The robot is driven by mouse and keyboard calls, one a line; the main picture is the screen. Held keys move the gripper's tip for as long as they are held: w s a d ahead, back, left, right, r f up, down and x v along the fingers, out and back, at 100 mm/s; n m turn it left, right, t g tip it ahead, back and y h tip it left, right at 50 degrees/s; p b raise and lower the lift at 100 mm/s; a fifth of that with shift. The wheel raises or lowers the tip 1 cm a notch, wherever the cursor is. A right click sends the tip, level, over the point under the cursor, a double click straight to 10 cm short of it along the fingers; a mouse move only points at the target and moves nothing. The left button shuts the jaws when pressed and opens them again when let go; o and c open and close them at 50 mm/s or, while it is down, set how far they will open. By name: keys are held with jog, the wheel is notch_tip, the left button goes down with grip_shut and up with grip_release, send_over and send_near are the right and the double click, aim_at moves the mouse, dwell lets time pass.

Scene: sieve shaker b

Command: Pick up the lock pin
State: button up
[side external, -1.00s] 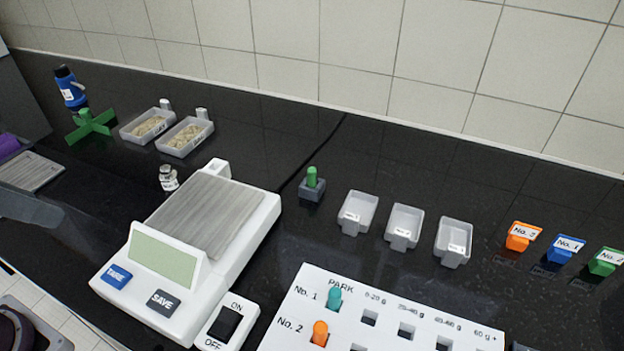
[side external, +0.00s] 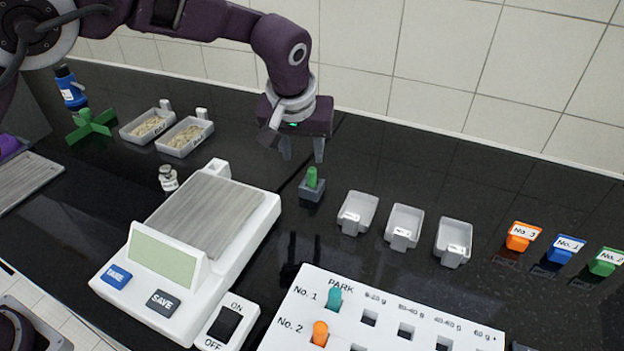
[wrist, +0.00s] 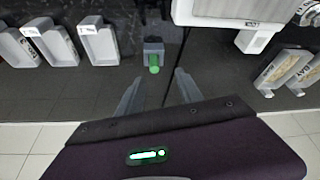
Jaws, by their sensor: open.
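The lock pin appears to be the green peg (side external: 312,177) standing upright in a small dark grey block (side external: 311,194), right of the scale. In the wrist view the green peg (wrist: 154,62) shows just beyond and between the fingertips, with its block (wrist: 153,47) behind it. My gripper (side external: 302,157) points down above and slightly behind the peg, its two fingers apart and empty. In the wrist view my gripper (wrist: 158,77) is open, and neither finger touches the peg.
A white scale (side external: 205,220) stands left of the block. Three empty trays (side external: 404,224) stand to its right, with coloured number tags (side external: 566,248) farther right. A white peg board (side external: 390,300) lies in front. Two filled trays (side external: 186,136) and a green cross (side external: 91,127) are at the back left.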

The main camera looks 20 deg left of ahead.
aim_at(312, 169)
jog(key=x, duration=0.5)
jog(key=d+x, duration=0.1)
jog(key=x, duration=0.2)
jog(key=shift+w+f, duration=0.25)
jog(key=shift+w, duration=0.1)
grip_shut()
